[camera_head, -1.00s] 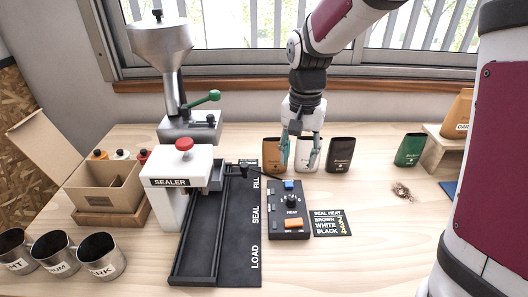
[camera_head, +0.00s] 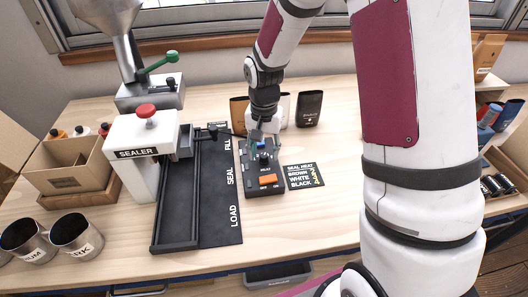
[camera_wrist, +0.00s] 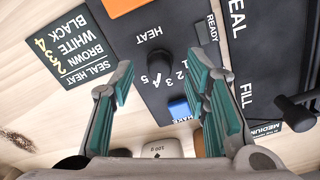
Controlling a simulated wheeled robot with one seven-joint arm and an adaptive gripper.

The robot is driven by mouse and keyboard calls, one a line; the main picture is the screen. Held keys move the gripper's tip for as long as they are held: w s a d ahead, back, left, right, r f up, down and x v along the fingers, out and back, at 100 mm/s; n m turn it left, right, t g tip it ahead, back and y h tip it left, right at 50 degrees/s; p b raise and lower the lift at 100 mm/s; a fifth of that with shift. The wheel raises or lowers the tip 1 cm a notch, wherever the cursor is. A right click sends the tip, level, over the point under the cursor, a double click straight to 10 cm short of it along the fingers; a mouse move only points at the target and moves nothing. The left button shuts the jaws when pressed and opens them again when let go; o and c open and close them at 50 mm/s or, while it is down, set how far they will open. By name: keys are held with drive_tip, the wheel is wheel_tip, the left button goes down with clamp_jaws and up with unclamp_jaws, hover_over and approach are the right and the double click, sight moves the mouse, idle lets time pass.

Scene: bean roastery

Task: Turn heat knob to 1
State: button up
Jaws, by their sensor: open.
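The dark control box (camera_head: 249,172) lies on the table beside the sealer's black mat. Its black heat knob (camera_head: 264,157) also shows in the wrist view (camera_wrist: 158,62), with printed numbers around it. I cannot tell which number it points to. The box also carries a blue button (camera_wrist: 179,108) and an orange switch (camera_head: 268,180). My gripper (camera_head: 260,141) is open and empty above the box's far end. In the wrist view its teal fingers (camera_wrist: 165,85) stand on either side of the knob's near area, apart from the knob, which lies just beyond the fingertips.
A seal heat card (camera_head: 301,176) lies right of the box. The sealer (camera_head: 143,147) and its mat (camera_head: 222,225) are on the left. Coffee bags, including a dark one (camera_head: 309,108), stand close behind my gripper.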

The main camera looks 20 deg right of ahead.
drive_tip(key=shift+f, duration=0.55)
clamp_jaws()
